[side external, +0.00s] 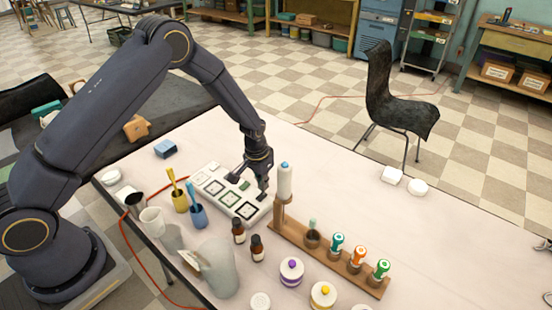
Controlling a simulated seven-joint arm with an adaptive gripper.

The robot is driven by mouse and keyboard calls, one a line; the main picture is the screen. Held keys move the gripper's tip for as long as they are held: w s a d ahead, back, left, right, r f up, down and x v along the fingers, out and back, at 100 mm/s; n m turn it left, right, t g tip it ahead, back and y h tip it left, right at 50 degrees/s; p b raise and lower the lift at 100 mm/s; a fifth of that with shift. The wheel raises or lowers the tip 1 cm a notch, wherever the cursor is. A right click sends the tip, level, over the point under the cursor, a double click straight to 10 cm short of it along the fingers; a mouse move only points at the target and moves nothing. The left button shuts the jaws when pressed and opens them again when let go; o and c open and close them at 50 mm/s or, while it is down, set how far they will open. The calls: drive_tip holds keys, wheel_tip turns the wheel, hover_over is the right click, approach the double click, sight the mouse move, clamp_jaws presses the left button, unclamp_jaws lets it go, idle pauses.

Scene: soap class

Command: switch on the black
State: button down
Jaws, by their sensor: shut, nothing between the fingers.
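A white panel (256,217) lies on the table with a row of dark-framed square tiles. One tile near its front end has a heavy black frame (247,210), and the tile beside it looks greenish (231,198). Which of them is the black switch, and whether it is on, is too small to tell. My gripper (250,187) points down over the rear right part of the panel, shut and empty. It hides part of the panel there. I cannot tell whether the fingertips touch the surface.
A white bottle (285,180) stands close to the right of my gripper, by a wooden rack (340,267) with several capped vials. Brown bottles (238,231), yellow and blue cups (198,216) and a grey pitcher (218,268) stand in front. The table's right side is mostly clear.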

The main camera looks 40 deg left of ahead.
drive_tip(key=shift+w+f, duration=0.15)
drive_tip(key=shift+f, duration=0.95)
drive_tip(key=shift+f, duration=0.25)
drive_tip(key=shift+s+r, duration=0.2)
drive_tip(key=shift+s, duration=0.55)
wheel_tip(320, 180, up, 14)
drive_tip(key=w, duration=0.1)
drive_tip(key=shift+w, duration=0.35)
